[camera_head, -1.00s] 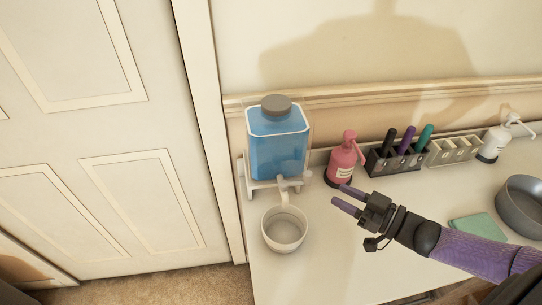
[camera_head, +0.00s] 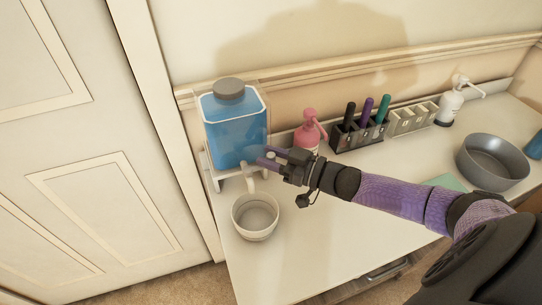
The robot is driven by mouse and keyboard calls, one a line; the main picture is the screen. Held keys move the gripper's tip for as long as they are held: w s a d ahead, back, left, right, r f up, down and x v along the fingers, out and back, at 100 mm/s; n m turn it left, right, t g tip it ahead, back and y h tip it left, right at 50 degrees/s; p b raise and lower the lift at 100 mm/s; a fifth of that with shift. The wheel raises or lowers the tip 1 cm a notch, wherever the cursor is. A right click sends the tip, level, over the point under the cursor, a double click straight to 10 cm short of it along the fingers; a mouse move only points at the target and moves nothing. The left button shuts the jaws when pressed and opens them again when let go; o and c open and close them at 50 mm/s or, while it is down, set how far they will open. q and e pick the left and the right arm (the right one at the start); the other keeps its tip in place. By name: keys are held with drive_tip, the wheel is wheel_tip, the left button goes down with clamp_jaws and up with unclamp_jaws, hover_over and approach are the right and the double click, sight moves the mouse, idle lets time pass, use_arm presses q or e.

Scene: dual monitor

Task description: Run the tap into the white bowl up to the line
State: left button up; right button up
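The white bowl (camera_head: 256,232) stands upright on the counter, below the tap (camera_head: 249,183) of a clear tank (camera_head: 236,130) of blue liquid with a grey cap. I see no stream from the tap. The bowl's inside looks pale grey; I cannot make out a line or any blue liquid in it. My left gripper is not in view.
A pink pump bottle (camera_head: 309,131) stands just behind my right gripper. A dark pen holder (camera_head: 360,134), a pale rack (camera_head: 413,119) and a white pump bottle (camera_head: 450,106) line the wall. A grey bowl (camera_head: 493,163) and green cloth (camera_head: 447,182) lie right. The front counter is clear.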

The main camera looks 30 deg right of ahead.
clamp_jaws()
drive_tip(key=shift+s+r+p, duration=0.1)
drive_tip(key=shift+p, duration=0.25)
drive_tip(key=shift+s+a+m+t+h+p, duration=0.2)
drive_tip(key=shift+s+m+t+h+p, duration=0.2)
drive_tip(key=shift+m+h+p, duration=0.8)
drive_tip(key=shift+s+a+m+t+h+p, duration=0.25)
drive_tip(key=shift+m+t+h+p, duration=0.3)
drive_tip(key=shift+h+p, duration=1.05)
drive_tip(key=shift+s+a+m+t+h+p, duration=0.15)
drive_tip(key=shift+s+m+t+h+p, duration=0.25)
drive_tip(key=shift+m+h+p, duration=0.85)
